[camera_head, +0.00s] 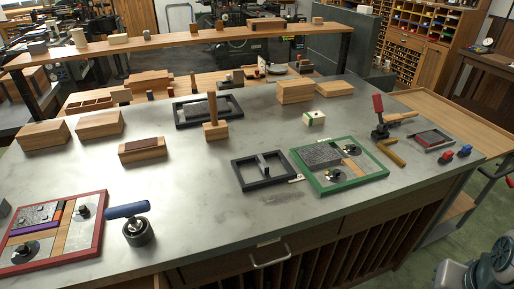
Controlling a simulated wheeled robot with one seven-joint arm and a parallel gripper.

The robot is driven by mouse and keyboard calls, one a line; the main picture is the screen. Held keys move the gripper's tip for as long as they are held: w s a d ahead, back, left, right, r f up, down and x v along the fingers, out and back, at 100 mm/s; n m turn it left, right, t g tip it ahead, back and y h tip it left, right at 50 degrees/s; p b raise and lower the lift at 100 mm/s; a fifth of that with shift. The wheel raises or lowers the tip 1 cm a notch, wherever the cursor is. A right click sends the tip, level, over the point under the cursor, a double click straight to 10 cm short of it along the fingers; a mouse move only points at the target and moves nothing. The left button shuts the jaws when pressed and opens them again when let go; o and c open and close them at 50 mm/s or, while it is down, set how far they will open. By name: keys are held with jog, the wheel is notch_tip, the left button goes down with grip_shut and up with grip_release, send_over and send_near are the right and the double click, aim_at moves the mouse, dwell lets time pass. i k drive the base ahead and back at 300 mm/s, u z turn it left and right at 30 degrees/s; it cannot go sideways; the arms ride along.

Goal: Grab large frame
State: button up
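Several rectangular frames lie flat on the grey metal-topped table. A green frame (330,190), right of centre, holds a grey block, wooden strips and dark round locks. A red frame (101,222) at the front left holds similar pieces and colored strips. A smaller, mostly empty black frame (238,176) with a crossbar lies left of the green one. Another dark frame (181,120) lies farther back, and a small one (420,141) lies at the right. The label "large" is not visible on any. My gripper is not in view; part of my arm appears to show bottom right.
A blue-handled roller (135,232) stands beside the red frame. Wooden blocks (100,124) and a block with an upright handle (216,130) stand behind. A red-handled tool (379,118) stands right of the green frame. The table's front middle is clear. A raised wooden shelf (160,42) spans the back.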

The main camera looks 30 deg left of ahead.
aim_at(259, 158)
jog(key=u, duration=0.95)
jog(key=i, duration=0.8)
jog(key=u, duration=0.75)
